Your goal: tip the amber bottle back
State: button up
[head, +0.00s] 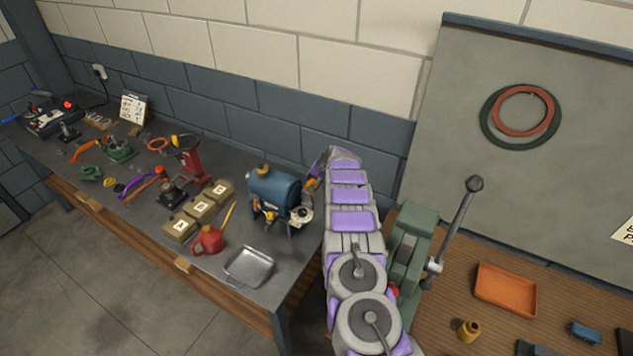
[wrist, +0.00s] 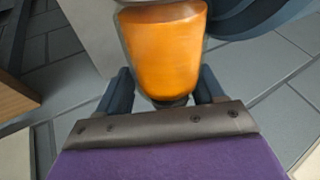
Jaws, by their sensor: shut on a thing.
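The amber bottle (wrist: 163,50) fills the upper middle of the wrist view. Its wide glossy orange body points away from my palm, and its narrower dark end lies close to the palm's grey edge. My gripper (wrist: 165,88) is shut on it, with a dark finger on each side. The top of the bottle is cut off by the frame, under a grey part.
Right of my arm are a green lever press (head: 408,245), an orange tray (head: 505,288) and a small yellow jar (head: 469,330).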

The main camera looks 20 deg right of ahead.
jog(key=b+v, duration=0.1)
jog(key=v, duration=1.5)
jog(key=shift+s+d+r, duration=0.1)
jog(key=shift+d, duration=0.25)
